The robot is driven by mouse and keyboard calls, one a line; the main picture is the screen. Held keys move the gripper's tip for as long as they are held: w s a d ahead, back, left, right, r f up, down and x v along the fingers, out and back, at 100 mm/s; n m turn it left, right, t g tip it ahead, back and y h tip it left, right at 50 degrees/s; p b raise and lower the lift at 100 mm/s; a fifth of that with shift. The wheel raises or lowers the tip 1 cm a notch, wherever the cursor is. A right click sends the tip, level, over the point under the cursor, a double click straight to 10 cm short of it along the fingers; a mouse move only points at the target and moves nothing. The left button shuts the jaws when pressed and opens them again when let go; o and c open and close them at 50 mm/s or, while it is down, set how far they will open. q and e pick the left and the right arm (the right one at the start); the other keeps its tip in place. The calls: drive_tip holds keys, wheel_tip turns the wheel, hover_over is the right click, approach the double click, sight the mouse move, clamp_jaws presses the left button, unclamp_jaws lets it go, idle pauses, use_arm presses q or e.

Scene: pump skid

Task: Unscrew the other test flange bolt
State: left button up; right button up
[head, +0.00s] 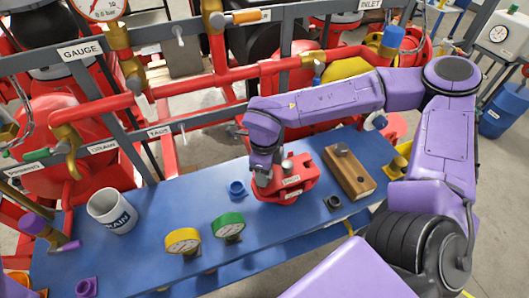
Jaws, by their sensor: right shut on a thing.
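The red test flange (293,190) sits on the blue bench, with a small pale label on its front. One grey bolt (287,166) stands in its top. My right gripper (264,178) points down at the left part of the flange and is shut on the other bolt there. The jaws and wrist hide most of that bolt, so I cannot tell how far it is threaded in. A wooden block (350,174) to the right holds a dark-headed bolt (342,150).
Red pipes (200,78) and a grey rail run behind. The bench's front left is mostly clear.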

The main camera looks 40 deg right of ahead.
drive_tip(key=n+p, duration=0.3)
drive_tip(key=shift+r+n+p, duration=0.2)
drive_tip(key=shift+n+p, duration=0.1)
drive_tip(key=shift+f+n, duration=0.25)
drive_tip(key=shift+n, duration=0.45)
drive_tip(key=o, duration=1.1)
drive_tip(key=shift+o, duration=0.2)
wheel_tip(320, 180, up, 11)
drive_tip(key=b, duration=0.2)
drive_tip(key=shift+f, duration=0.2)
